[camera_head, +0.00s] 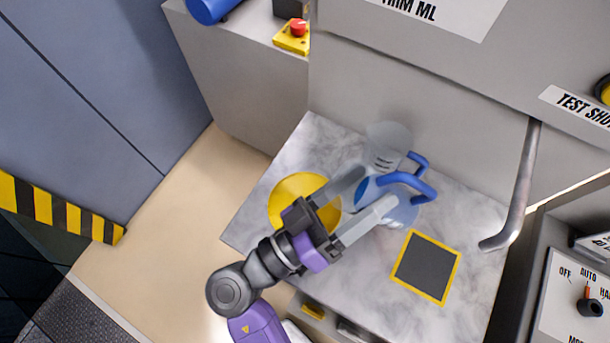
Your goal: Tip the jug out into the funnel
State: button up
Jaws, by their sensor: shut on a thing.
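My gripper (379,190) reaches over the marble worktop and is shut on a clear jug with a blue handle (412,183). The jug's body shows bluish between and beside the pale fingers, which hide part of it. Its tilt is hard to tell. Just behind it stands another clear vessel (388,138) with dark marks on its side; a second blue handle (420,160) shows to its right. The two overlap in this view, so I cannot tell whether they touch.
The marble worktop (468,225) carries a yellow disc (290,193), partly behind my gripper, and a dark square pad (425,267) with a yellow border. A bent metal pipe (518,190) hangs at the right. A grey cabinet wall rises behind. The worktop's right rear is bare.

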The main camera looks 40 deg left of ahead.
aim_at(343, 186)
jog(key=shift+r+p, duration=0.3)
jog(key=shift+r, duration=0.2)
jog(key=shift+a+n+t, duration=0.1)
jog(key=shift+n+t, duration=0.2)
jog(key=shift+n, duration=0.1)
jog(key=shift+s+a+r+n+t+y+p, duration=0.2)
jog(key=shift+r+n+t+y+p, duration=0.2)
jog(key=shift+n+t+p, duration=0.35)
jog(key=shift+s+a+r+n+t+y+p, duration=0.15)
jog(key=shift+r+n+t+y+p, duration=0.25)
jog(key=shift+n, duration=0.55)
jog(key=shift+s+a+r+n+t+y+b, duration=0.1)
jog(key=shift+s+a+n+t+y+b, duration=0.15)
jog(key=shift+a+n+t+y+b, duration=0.25)
jog(key=shift+s+a+n+t+y+b, duration=0.15)
jog(key=shift+s+a+n+y+b, duration=0.15)
jog(key=shift+n+y, duration=0.3)
dwell(0.3)
jog(key=shift+s+a+r+n+t+y+b, duration=0.1)
jog(key=shift+n+t+y+b, duration=0.1)
jog(key=shift+n+y, duration=0.3)
jog(key=shift+s+a+r+n+t+y+b, duration=0.15)
jog(key=shift+n+y+b, duration=0.15)
jog(key=shift+n, duration=0.35)
jog(key=shift+w+a+r+n+t+y+b, duration=0.1)
jog(key=shift+n+t+y+b, duration=0.05)
jog(key=shift+n+y, duration=0.35)
